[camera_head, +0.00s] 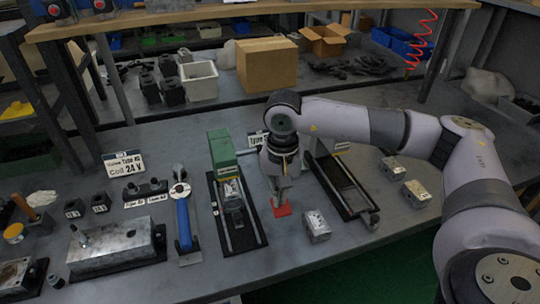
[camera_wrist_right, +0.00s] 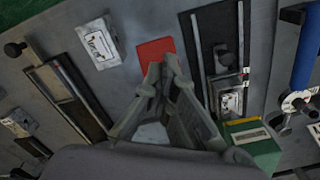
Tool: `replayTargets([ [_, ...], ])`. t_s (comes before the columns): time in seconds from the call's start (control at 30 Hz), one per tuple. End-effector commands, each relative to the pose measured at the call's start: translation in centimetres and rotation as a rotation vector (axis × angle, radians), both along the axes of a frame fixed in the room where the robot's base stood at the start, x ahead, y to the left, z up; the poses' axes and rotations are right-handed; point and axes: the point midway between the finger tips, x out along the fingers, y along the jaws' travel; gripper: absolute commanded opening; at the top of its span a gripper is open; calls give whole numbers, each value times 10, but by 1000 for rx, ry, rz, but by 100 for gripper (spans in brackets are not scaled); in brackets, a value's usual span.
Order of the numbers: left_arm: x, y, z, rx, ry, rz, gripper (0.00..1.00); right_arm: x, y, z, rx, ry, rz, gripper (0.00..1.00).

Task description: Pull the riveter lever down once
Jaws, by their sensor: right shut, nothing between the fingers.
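My right gripper (camera_head: 279,194) points down over the table, between two dark rail fixtures. Its fingers are together and empty; they also show in the right wrist view (camera_wrist_right: 168,62). A flat red square (camera_head: 282,210) lies just beyond the fingertips and also shows in the wrist view (camera_wrist_right: 155,50); I cannot tell whether they touch it. The left fixture (camera_head: 248,228) has a green box-shaped head (camera_head: 221,147). The right fixture (camera_head: 346,187) is partly hidden by my arm. I cannot tell which part is the riveter lever. My left gripper is not in view.
Metal valve blocks lie right of the gripper, one close by (camera_head: 316,226) and others further right (camera_head: 416,192). A metal block on a dark base (camera_head: 115,245) sits at left. Cardboard boxes (camera_head: 266,64) and a white bin (camera_head: 199,81) stand at the back.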

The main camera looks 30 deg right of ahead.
Motion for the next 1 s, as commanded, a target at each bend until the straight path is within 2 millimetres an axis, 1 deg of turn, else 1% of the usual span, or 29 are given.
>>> replayTargets([
  [0.03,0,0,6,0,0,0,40,1,0,8,-1,-2,-1,0],
  [0.1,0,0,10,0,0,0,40,1,0,15,-1,-4,-1,0],
  [1.0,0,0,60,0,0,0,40,1,0,106,0,-3,-1,0],
])
